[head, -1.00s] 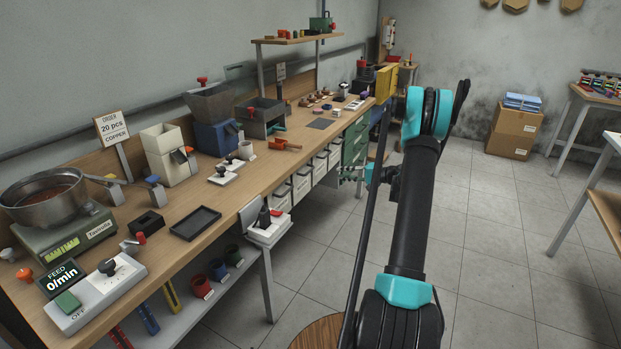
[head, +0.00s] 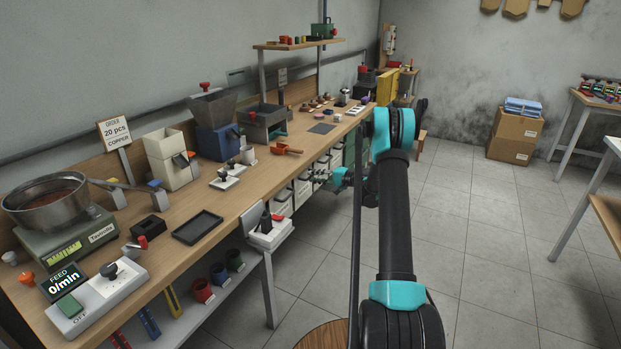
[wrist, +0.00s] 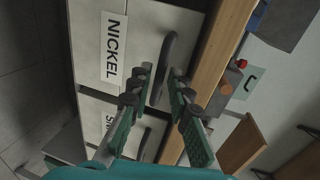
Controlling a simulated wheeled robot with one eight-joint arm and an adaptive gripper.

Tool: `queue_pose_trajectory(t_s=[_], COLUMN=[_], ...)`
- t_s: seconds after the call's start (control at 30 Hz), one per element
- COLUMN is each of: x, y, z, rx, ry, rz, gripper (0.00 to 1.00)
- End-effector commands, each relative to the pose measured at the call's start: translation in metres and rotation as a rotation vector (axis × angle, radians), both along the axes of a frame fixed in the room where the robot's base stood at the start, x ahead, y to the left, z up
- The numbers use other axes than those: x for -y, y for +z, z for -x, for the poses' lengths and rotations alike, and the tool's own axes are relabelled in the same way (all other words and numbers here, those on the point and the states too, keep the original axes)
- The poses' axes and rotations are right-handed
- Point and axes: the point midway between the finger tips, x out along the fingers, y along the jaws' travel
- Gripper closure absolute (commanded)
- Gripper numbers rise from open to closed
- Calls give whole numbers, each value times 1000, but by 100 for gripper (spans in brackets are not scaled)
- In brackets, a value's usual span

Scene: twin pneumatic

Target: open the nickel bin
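The nickel bin (wrist: 137,42) fills the upper middle of the wrist view, a pale front with a white NICKEL label (wrist: 114,48) and a dark curved handle (wrist: 168,60). It looks closed. My gripper (wrist: 161,77) is open, with one fingertip on each side of the handle in the picture. I cannot tell whether the fingers touch it. In the head view my gripper (head: 319,174) is at the row of white bins under the bench edge and partly hides them, and the label cannot be read there.
A neighbouring labelled bin (wrist: 97,112) sits beside the nickel bin. The wooden bench edge (wrist: 207,65) runs close along the handle side. A red scoop (head: 286,149) lies on the bench above. Open tiled floor (head: 480,240) lies to the right.

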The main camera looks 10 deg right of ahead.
Motion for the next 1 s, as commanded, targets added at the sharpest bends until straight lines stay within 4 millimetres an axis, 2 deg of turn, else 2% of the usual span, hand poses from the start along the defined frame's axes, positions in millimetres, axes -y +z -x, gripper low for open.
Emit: queue_pose_trajectory(t_s=[0.2, 0.53, 0.57, 0.7, 1.0], x=[-16, -19, -19, -19, -19], y=[-5, -5, -5, -5, -5], z=[-12, -14, -14, -14, -14], rx=[0, 0, 0, 0, -1], ry=[1, 0, 0, 0, 0], rz=[0, 0, 0, 0, 1], gripper=[81, 81, 83, 100, 100])
